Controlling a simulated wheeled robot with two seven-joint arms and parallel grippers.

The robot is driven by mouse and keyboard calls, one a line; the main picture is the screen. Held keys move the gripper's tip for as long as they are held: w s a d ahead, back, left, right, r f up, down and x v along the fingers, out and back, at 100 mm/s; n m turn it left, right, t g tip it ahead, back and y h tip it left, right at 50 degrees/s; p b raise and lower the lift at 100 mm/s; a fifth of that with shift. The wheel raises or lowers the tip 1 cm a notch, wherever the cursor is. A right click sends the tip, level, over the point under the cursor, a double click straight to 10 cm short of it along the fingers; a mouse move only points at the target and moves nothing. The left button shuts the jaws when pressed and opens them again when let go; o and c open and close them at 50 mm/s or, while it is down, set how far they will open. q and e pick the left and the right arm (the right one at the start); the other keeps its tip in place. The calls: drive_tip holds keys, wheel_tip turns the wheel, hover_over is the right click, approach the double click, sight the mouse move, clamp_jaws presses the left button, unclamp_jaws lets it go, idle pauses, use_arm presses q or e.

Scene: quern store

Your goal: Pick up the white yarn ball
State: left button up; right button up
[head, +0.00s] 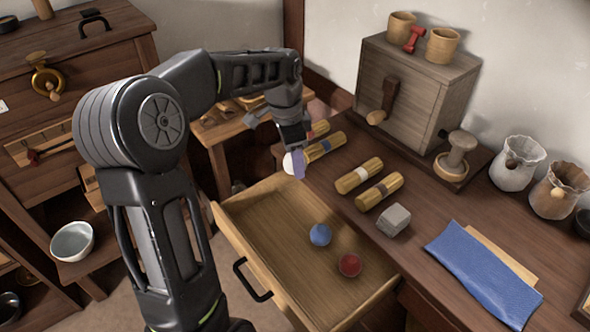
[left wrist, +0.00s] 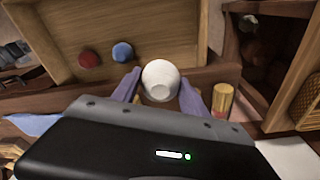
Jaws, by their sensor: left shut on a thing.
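The white yarn ball (left wrist: 160,80) is between the two purple fingertips of my left gripper (left wrist: 158,92) in the left wrist view. The fingers are shut on it. In the head view the ball (head: 288,163) shows partly, beside the purple fingertip of my left gripper (head: 294,165). The gripper holds it above the far corner of the open drawer, near the tabletop's edge. A blue yarn ball (head: 320,235) and a red yarn ball (head: 350,265) lie in the drawer (head: 235,238). My right gripper is in neither view.
Several straw-coloured rolls (head: 359,176) and a grey block (head: 394,220) lie on the table near the drawer. A blue cloth (head: 482,270) lies at the right. A wooden box (head: 415,95) stands behind. The drawer's left part is clear.

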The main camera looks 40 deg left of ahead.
use_arm(q)
drive_tip(key=shift+r, duration=0.3)
idle(0.5)
